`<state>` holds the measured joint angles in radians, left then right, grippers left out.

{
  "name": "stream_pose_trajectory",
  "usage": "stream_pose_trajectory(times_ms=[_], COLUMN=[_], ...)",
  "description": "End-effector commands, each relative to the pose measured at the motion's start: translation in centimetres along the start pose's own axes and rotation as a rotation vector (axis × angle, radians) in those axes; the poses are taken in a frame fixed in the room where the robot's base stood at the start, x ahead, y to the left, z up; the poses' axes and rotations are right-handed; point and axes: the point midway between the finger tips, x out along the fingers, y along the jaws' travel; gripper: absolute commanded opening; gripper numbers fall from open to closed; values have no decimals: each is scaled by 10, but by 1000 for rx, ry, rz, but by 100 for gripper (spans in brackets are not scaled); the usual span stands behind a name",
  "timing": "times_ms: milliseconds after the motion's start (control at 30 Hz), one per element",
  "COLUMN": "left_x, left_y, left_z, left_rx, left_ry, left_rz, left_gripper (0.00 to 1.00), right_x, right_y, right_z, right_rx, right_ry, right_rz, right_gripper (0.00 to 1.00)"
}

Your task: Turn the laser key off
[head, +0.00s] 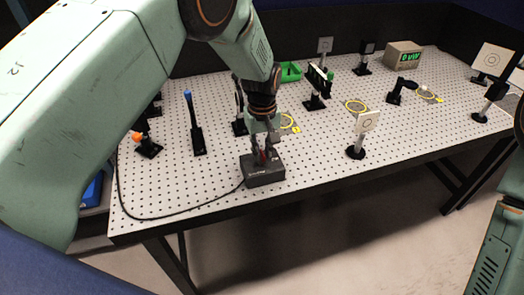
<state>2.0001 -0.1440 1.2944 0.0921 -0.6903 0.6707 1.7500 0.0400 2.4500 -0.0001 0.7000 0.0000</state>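A dark grey box (264,175) with a black cable stands at the front edge of the perforated table, below my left gripper. A small red part (262,157), which looks like the key, shows on top of the box. My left gripper (263,153) points down with its fingertips at the top of the box, around the red part. The fingers hide much of it, and I cannot tell whether they are shut on it or which way the key is turned. Only part of my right arm shows at the right edge; its gripper is out of view.
A cable (180,216) runs along the front left.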

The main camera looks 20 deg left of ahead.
Motion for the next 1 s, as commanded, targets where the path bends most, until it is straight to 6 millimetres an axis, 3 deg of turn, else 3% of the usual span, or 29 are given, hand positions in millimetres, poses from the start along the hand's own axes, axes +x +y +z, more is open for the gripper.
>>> stream_pose_trajectory(times_ms=[100, 467, 1000], left_x=[2, -1, -97], left_y=[-1, -2, -1], left_z=[2, 3, 2], left_rx=[0, 1, 1], left_ry=[-5, -8, -5], left_rz=[-4, -7, -5], left_gripper=[31, 31, 31], right_x=[0, 0, 0], right_y=[0, 0, 0], right_z=[0, 0, 0], right_rx=[0, 0, 0], right_ry=[0, 0, 0], right_rz=[0, 0, 0], right_gripper=[0, 0, 0])
